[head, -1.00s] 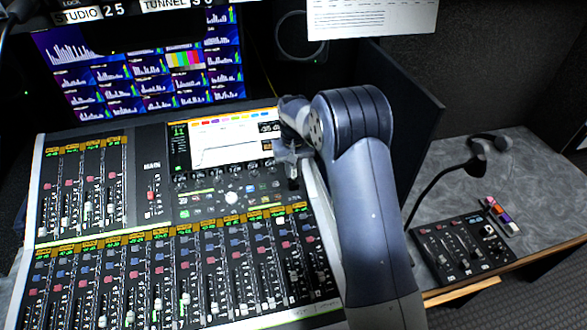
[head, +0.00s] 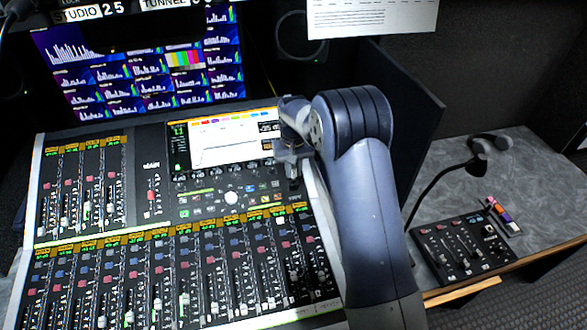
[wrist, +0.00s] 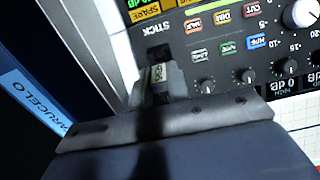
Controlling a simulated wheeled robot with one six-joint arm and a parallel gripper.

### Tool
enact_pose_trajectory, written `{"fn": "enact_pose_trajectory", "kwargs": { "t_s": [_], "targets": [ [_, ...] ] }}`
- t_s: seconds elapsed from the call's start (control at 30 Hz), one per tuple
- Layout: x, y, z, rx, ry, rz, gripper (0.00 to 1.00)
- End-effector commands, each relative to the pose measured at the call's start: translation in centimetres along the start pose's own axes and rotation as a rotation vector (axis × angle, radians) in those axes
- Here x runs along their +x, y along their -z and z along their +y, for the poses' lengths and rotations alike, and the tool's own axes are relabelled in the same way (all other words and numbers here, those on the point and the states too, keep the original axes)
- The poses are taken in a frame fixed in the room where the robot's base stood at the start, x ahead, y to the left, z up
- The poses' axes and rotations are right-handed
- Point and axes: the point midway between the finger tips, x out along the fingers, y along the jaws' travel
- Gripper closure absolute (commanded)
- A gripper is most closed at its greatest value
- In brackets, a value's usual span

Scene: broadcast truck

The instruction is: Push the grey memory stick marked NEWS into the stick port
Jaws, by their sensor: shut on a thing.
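In the wrist view my gripper (wrist: 158,88) is shut on the grey memory stick (wrist: 158,72). A small pale label with dark letters shows on the stick, too blurred to read surely. A dark block (wrist: 158,52) lies at the stick's far end, beside the printed word STICK on the console panel. I cannot tell the port's opening from it, nor how deep the stick sits. In the head view my gripper (head: 292,172) points down at the console's right edge, right of the screen. The stick is too small to make out there.
The mixing console (head: 160,232) with many faders fills the left. Knobs and coloured buttons (wrist: 228,48) lie close right of the gripper in the wrist view. A dark upright panel (head: 405,110) stands behind my arm. A small control box (head: 462,250) and coloured sticks (head: 500,213) are on the right-hand desk.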

Motion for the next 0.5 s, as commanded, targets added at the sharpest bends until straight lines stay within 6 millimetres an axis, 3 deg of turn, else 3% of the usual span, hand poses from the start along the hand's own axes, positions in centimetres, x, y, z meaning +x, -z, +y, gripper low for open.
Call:
{"fn": "enact_pose_trajectory", "kwargs": {
  "t_s": [0.5],
  "targets": [
    [1.4,0.0,0.0,0.0,0.0,-0.001,1.0]
  ]
}}
